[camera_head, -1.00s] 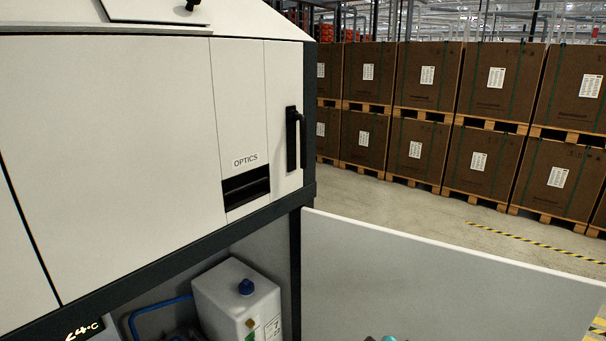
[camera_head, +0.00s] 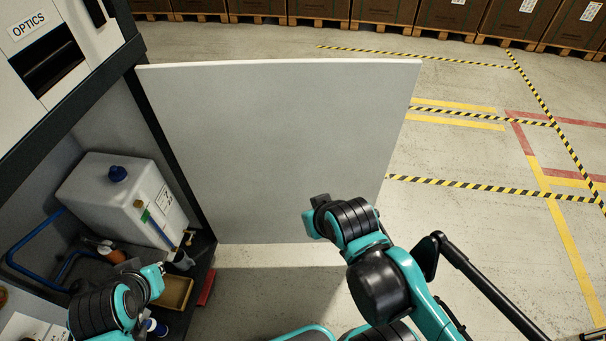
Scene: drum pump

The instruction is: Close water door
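The water door (camera_head: 265,145) is a flat light grey panel. It stands wide open, joined along its left edge to the dark cabinet frame (camera_head: 165,140) and reaching out to the right. My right gripper (camera_head: 315,212) is in front of the door's lower right part; I cannot tell whether it touches the panel or whether its fingers are open. My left gripper (camera_head: 157,278) is at the lower left, by the open compartment, and its finger state is unclear. Inside the compartment stands a white tank (camera_head: 115,200) with a blue cap.
A blue hose (camera_head: 35,240), small bottles and a tan tray (camera_head: 176,291) are at the compartment's bottom. A red item (camera_head: 207,288) lies at its edge. Floor (camera_head: 470,240) with striped tape is clear to the right. Boxes on pallets (camera_head: 385,17) line the back.

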